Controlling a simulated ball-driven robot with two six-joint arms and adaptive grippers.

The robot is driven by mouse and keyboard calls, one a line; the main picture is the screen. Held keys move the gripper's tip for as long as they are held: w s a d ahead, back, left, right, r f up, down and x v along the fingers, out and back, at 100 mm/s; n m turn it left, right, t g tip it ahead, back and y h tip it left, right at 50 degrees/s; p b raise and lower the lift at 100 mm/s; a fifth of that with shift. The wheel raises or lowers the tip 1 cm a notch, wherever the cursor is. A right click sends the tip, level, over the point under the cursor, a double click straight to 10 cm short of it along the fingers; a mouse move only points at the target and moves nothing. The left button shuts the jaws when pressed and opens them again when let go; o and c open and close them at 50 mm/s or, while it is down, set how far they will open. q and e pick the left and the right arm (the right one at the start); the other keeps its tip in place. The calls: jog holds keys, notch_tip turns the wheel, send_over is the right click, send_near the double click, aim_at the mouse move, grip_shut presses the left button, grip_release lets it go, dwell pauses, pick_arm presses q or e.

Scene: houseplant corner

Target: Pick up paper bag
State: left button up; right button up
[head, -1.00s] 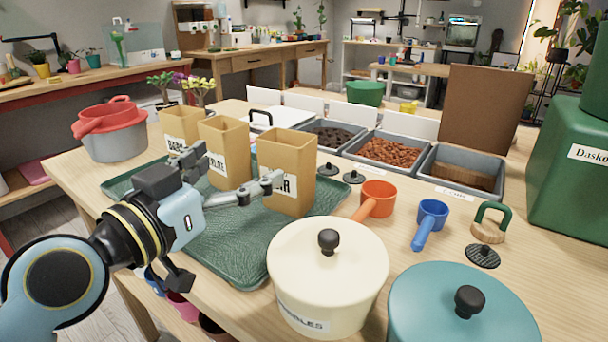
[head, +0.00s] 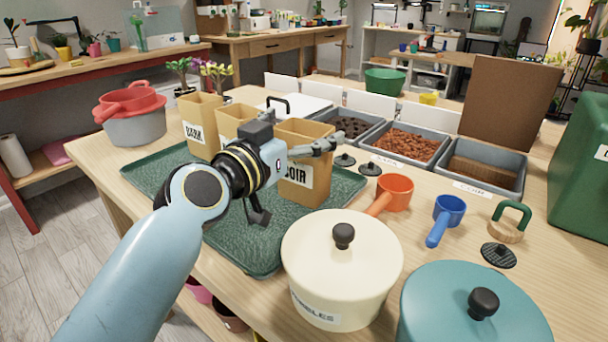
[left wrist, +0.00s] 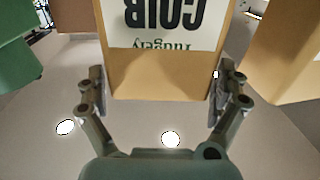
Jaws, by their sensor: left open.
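Three open-topped tan paper bags stand in a row on a green tray (head: 240,245). The right one (head: 307,188) has a white label ending in "OIR". My left gripper (head: 298,138) is in front of it at upper height, hiding part of it. In the left wrist view this bag (left wrist: 160,78), labelled "COIR" upside down, stands between the two spread fingers of my left gripper (left wrist: 158,95). They are open, one on each side; contact cannot be told. The middle bag (head: 232,118) is partly hidden by my wrist. The left bag (head: 197,138) is clear. My right gripper is out of view.
A cream lidded pot (head: 340,270) and a teal lidded pot (head: 470,310) stand at the front. An orange scoop (head: 395,192) and blue scoop (head: 449,210) lie to the right. Grey bins (head: 485,183) stand behind; a red-topped grey pot (head: 135,125) is left.

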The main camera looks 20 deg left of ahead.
pick_arm(q)
jog(key=shift+c, duration=0.3)
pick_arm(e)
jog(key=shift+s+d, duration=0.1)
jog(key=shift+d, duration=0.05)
pick_arm(q)
jog(key=shift+c, duration=1.2)
jog(key=c, duration=1)
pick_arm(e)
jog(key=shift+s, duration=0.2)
